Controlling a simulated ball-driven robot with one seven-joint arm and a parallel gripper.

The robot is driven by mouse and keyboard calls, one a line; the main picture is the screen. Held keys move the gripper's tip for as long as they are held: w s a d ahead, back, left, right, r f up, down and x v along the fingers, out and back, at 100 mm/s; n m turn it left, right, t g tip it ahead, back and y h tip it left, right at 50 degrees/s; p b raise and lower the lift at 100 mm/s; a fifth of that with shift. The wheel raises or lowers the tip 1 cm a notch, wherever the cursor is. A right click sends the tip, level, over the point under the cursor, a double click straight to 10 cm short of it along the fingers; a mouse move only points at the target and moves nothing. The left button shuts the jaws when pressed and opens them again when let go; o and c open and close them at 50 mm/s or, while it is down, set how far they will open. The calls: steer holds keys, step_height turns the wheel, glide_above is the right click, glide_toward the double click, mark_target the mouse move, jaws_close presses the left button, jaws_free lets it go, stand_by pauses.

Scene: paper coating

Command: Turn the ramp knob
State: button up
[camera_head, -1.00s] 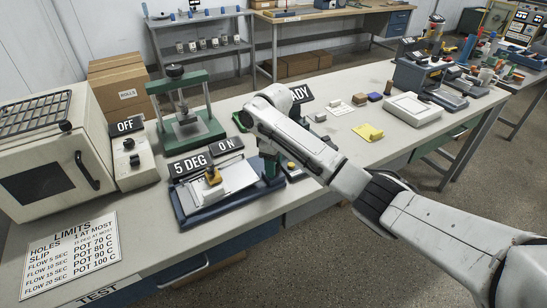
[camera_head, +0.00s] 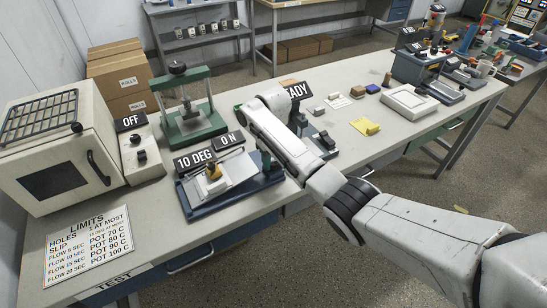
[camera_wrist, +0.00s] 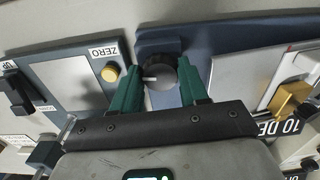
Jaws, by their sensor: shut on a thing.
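The ramp knob (camera_wrist: 158,74) is dark and round with a pale pointer line, on the blue base of the ramp unit (camera_wrist: 225,38). In the wrist view my gripper (camera_wrist: 160,84) has its two green fingers on either side of the knob and is shut on it. In the head view the ramp unit (camera_head: 232,204) has a tilted pale plate (camera_head: 238,173) with a brass-coloured piece on it. Its display (camera_head: 195,159) reads 10 DEG, and a sign beside it reads ON. My arm hides the knob in the head view.
A device with a ZERO button (camera_wrist: 109,74) sits close to my fingers. A green press (camera_head: 187,110), a switch box reading OFF (camera_head: 140,155) and a white oven (camera_head: 57,150) stand left. A limits sheet (camera_head: 88,246) lies at the front. A yellow note (camera_head: 365,126) lies right.

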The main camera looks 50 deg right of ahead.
mark_target(273, 161)
stand_by(0.4)
steer(key=o, duration=1.1)
steer(key=shift+c, duration=0.2)
step_height(273, 161, up, 11)
steer(key=shift+f, duration=0.1)
